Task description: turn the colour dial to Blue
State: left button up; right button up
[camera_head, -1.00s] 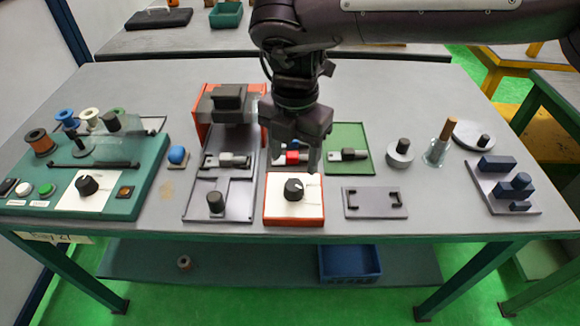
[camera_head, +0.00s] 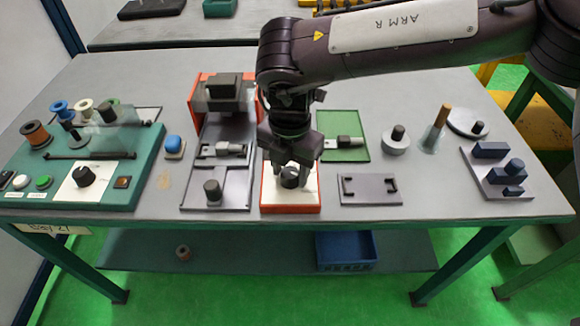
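A black round dial (camera_head: 290,178) sits on a white plate on an orange-red base (camera_head: 291,209) at the front middle of the table. My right gripper (camera_head: 290,181) points down over this dial, its fingers apart on either side of the knob. I cannot tell whether they touch it. The gripper hides the back of the base and most of the dial's markings. Another black dial (camera_head: 83,176) stands on a white plate on the teal panel (camera_head: 125,192) at the left. The lettering around both dials is too small to read. My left gripper is not in view.
Several wire spools (camera_head: 36,134) stand at the back of the teal panel. A grey fixture (camera_head: 235,190) is close left of the orange-red base. A flat grey bracket plate (camera_head: 370,191) lies close right. A green tray (camera_head: 352,124) lies behind that plate.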

jog(key=c, duration=0.6)
jog(key=shift+r+n, duration=0.1)
jog(key=shift+n, duration=0.3)
jog(key=shift+n+p, duration=0.6)
jog(key=shift+p, duration=0.05)
jog(key=n+p, duration=0.1)
jog(key=n, duration=0.2)
jog(key=n+p, duration=0.1)
jog(key=n, duration=0.2)
jog(key=shift+n, duration=0.4)
jog(key=shift+w+n+p, duration=0.1)
jog(key=shift+n+p, duration=0.25)
jog(key=shift+n, duration=1.05)
